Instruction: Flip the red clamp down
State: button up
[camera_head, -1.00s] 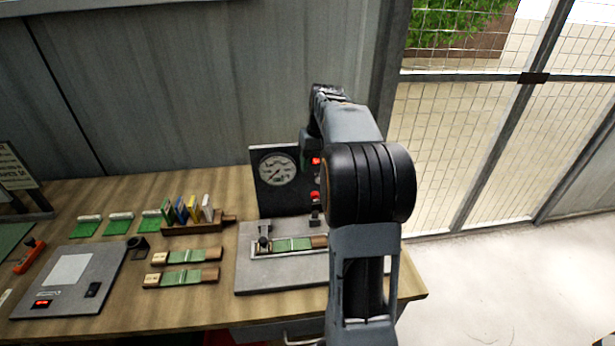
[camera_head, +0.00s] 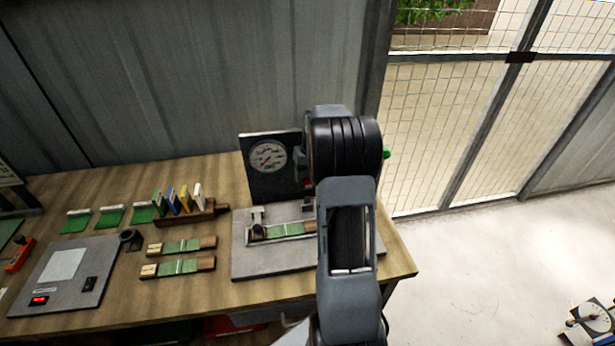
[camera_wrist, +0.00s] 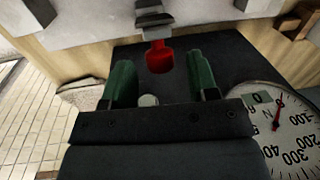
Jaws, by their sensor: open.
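The red clamp's handle (camera_wrist: 159,57) shows in the wrist view, below a grey metal bracket and between the ends of my gripper's two green fingers. My gripper (camera_wrist: 159,68) is open, with a visible gap on each side of the red handle. In the head view only a small red patch (camera_head: 308,182) shows beside my arm, by the dark gauge panel (camera_head: 262,183). My arm hides most of the clamp and of my gripper there.
The panel carries a round dial gauge (camera_head: 268,157). A grey base plate (camera_head: 262,266) holds a green strip (camera_head: 285,230) in front of it. A wooden rack of coloured cards (camera_head: 185,218), loose strips and a grey device (camera_head: 65,281) stand left. A mesh fence is at right.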

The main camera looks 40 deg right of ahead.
jog(key=shift+a+f, duration=0.1)
jog(key=shift+f, duration=0.55)
grip_shut()
